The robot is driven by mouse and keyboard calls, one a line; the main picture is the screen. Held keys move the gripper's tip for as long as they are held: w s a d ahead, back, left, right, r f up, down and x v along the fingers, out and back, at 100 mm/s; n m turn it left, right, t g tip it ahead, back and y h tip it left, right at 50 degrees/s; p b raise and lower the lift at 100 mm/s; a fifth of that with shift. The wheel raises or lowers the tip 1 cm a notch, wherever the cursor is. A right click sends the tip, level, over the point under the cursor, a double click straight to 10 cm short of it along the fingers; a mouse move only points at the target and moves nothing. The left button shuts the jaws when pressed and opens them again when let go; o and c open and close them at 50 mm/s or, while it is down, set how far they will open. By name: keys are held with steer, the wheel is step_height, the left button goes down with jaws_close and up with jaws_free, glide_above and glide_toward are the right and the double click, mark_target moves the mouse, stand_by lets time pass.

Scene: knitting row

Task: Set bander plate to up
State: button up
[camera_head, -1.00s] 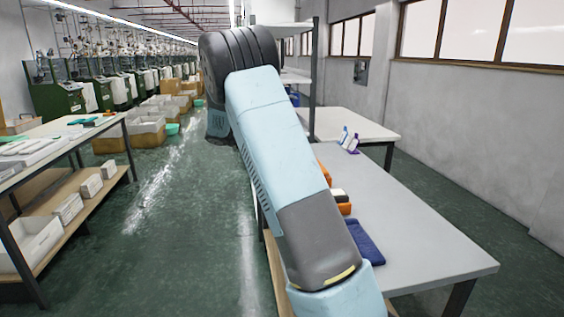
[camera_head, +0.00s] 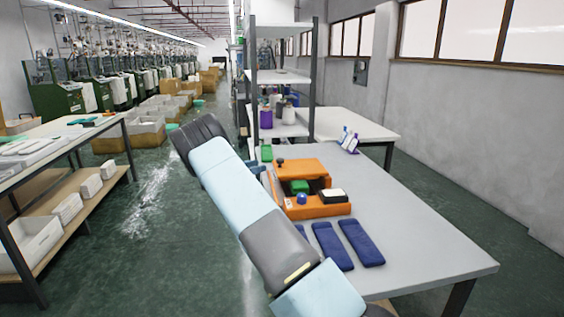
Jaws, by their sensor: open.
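The bander is an orange machine (camera_head: 312,207) on the grey table, left of its middle. It has a raised orange block at the back with a dark knob, and a low front part with a blue knob. A green block (camera_head: 299,187) sits in its opening, and a black-and-white piece (camera_head: 334,195) lies on its right front. I cannot tell which part is the plate or how it is set. My gripper (camera_head: 257,169) shows only in part, past my arm, close to the bander's left side. Its fingers are too small and covered to make out; contact cannot be told.
Several dark blue folded pieces (camera_head: 361,241) lie in front of the bander on the grey table (camera_head: 430,258). A small green item (camera_head: 266,153) lies behind it. A shelf rack (camera_head: 283,77) stands beyond. The table's right side is clear.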

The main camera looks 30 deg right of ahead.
mark_target(280, 159)
steer(key=d, duration=0.4)
steer(key=w+d, duration=0.1)
steer(key=d, duration=0.7)
steer(key=shift+w+d, duration=0.1)
steer(key=shift+w, duration=0.1)
